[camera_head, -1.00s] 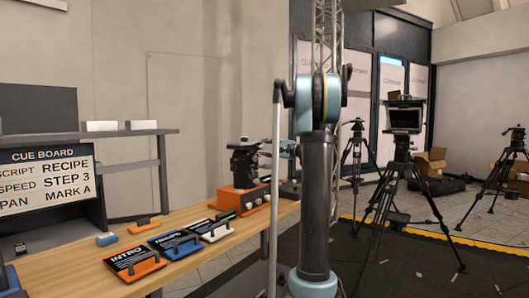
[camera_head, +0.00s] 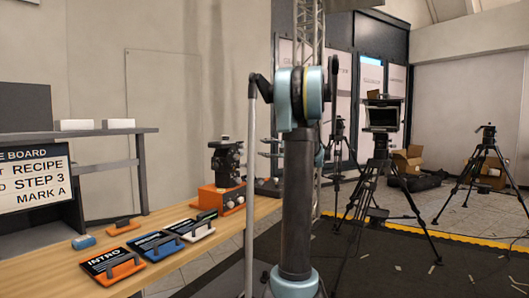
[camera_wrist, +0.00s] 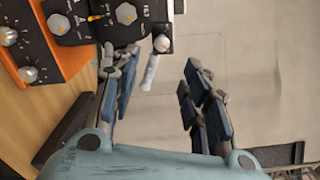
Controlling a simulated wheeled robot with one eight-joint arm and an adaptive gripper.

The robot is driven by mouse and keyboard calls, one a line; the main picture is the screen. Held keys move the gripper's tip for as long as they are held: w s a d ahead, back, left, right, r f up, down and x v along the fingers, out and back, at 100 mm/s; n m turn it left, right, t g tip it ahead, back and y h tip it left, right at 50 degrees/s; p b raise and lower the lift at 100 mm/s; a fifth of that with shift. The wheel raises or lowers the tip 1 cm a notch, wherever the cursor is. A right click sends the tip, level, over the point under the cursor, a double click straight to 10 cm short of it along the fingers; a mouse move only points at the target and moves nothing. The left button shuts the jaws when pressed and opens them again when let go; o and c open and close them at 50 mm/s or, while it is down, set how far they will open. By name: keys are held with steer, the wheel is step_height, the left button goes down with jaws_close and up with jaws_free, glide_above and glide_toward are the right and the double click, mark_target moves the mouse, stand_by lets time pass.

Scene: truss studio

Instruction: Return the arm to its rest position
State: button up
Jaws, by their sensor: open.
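My arm (camera_head: 298,190) stands upright in the middle of the head view, with a blue-grey joint at its top. In the wrist view, my gripper (camera_wrist: 160,75) has its two dark blue fingers spread well apart. Nothing is between them but the pale wall behind and a light handle beyond the left finger. The orange-based device (camera_wrist: 50,70) with a dark panel and knobs lies past the left finger in that view. In the head view, it stands on the table (camera_head: 222,195), left of my arm. My gripper is mostly hidden behind my arm there.
A cue board (camera_head: 33,180) stands at far left. Tripods (camera_head: 380,180) stand on the dark floor at right. Open floor lies between.

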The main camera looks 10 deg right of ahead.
steer(key=s+a+f+n+g+h, duration=0.2)
steer(key=s+a+f+n+g, duration=0.15)
steer(key=s+a+f, duration=0.65)
steer(key=s+a+f+n+g+h, duration=0.35)
steer(key=s+a+f, duration=0.25)
steer(key=s, duration=0.8)
steer(key=s+d+f+n+g+h, duration=0.1)
steer(key=s+d+f+n+h, duration=0.2)
steer(key=s+f, duration=0.6)
steer(key=s+d+f+n+g+h, duration=0.2)
steer(key=s+f, duration=0.8)
steer(key=s, duration=0.5)
steer(key=shift+d+f+n+g+h, duration=0.3)
steer(key=shift+d+n+h, duration=0.2)
steer(key=shift+d+h, duration=0.7)
steer(key=shift+s, duration=0.1)
